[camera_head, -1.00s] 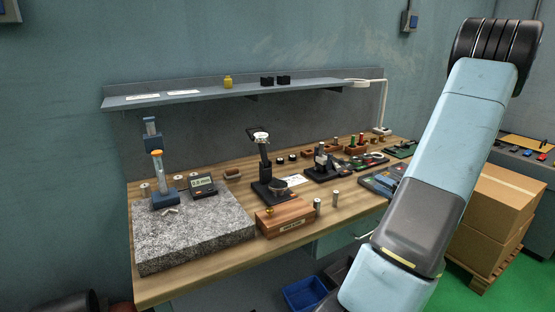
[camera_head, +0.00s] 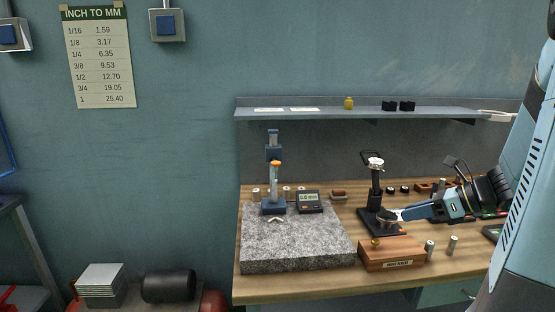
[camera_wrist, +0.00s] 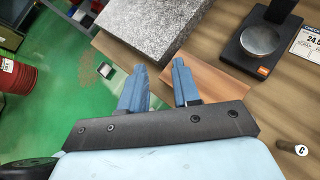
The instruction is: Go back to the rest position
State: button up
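My gripper (camera_head: 398,214) shows in the head view at the right, over the bench in line with the base of the black dial stand (camera_head: 376,186). In the wrist view its two blue fingers (camera_wrist: 158,82) stand apart with nothing between them, so it is open and empty. Beneath and beyond the fingers are the wooden block box (camera_wrist: 218,78) and the granite slab (camera_wrist: 150,22). How high the fingers are above the bench is hard to tell.
The granite slab (camera_head: 290,240) carries a blue height stand (camera_head: 273,180) and a digital readout (camera_head: 309,201). The wooden box (camera_head: 391,258) and small metal cylinders (camera_head: 430,248) lie near the bench front. A shelf (camera_head: 320,114) hangs above. A red drum (camera_wrist: 18,78) stands on green floor.

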jog(key=s+a+r+n+h, duration=0.4)
jog(key=s+n, duration=0.3)
jog(key=n, duration=0.6)
jog(key=s+a+r+n+h, duration=0.5)
jog(key=s+a+n, duration=0.2)
jog(key=n, duration=0.7)
jog(key=shift+s+r+g+h, duration=0.2)
jog(key=shift+s+g+h, duration=0.1)
jog(key=shift+s, duration=0.15)
